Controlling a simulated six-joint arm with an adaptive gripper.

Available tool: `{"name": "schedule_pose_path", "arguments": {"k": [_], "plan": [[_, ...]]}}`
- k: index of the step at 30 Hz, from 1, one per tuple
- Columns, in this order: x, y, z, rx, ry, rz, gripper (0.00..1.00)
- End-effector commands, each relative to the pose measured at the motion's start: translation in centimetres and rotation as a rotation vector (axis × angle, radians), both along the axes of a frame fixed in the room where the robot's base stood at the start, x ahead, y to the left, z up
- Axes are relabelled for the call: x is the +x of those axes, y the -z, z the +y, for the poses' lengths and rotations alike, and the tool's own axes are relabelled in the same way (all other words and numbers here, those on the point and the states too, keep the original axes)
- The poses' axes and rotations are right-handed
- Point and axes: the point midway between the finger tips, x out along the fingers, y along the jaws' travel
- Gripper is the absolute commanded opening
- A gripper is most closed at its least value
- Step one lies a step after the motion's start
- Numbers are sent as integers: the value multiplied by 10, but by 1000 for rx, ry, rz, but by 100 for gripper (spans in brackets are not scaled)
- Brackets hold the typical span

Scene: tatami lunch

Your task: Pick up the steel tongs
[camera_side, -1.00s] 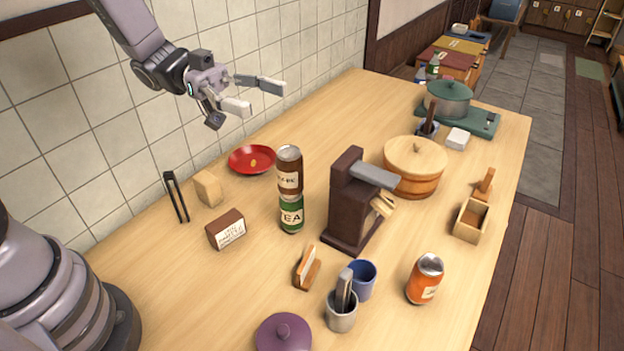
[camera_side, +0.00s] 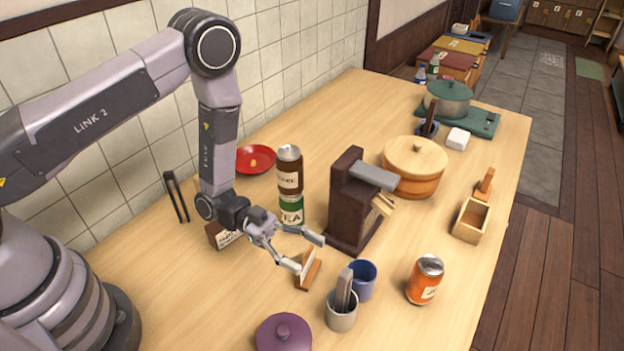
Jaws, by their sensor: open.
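A grey metal utensil (camera_side: 345,284), which looks like the steel tongs, stands upright in a grey cup (camera_side: 341,317) near the table's front; its lower part is hidden inside the cup. Dark tongs (camera_side: 177,197) stand near the tiled wall at left. My gripper (camera_side: 313,256) is open and empty, low over the table and pointing right. It is up and to the left of the grey cup in the picture. Its fingertips are close to a small wooden stand with a pale piece (camera_side: 308,269); I cannot tell if they touch.
A blue cup (camera_side: 362,279) stands right beside the grey cup. An orange can (camera_side: 425,279) is to the right, a purple lid (camera_side: 284,335) to the lower left. Stacked cans (camera_side: 290,170) and a dark brown dispenser (camera_side: 348,205) stand behind my gripper.

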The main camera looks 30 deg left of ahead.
Motion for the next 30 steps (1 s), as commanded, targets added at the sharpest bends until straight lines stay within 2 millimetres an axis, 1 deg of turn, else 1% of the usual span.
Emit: {"name": "schedule_pose_path", "arguments": {"k": [1,3,8,11,15,18,21,26,28,30], "plan": [[0,0,-9,0,4,-2,54],[0,0,-18,0,2,0,54],[0,0,-28,-1,0,0,54],[0,0,-41,-2,3,-2,54],[0,0,-63,-2,3,-2,54],[0,0,-73,-1,1,-1,54],[1,0,-77,-1,-1,0,54],[1,0,-77,0,-2,0,54],[1,0,-77,0,-2,0,48],[1,0,-77,0,-2,1,39]]}}
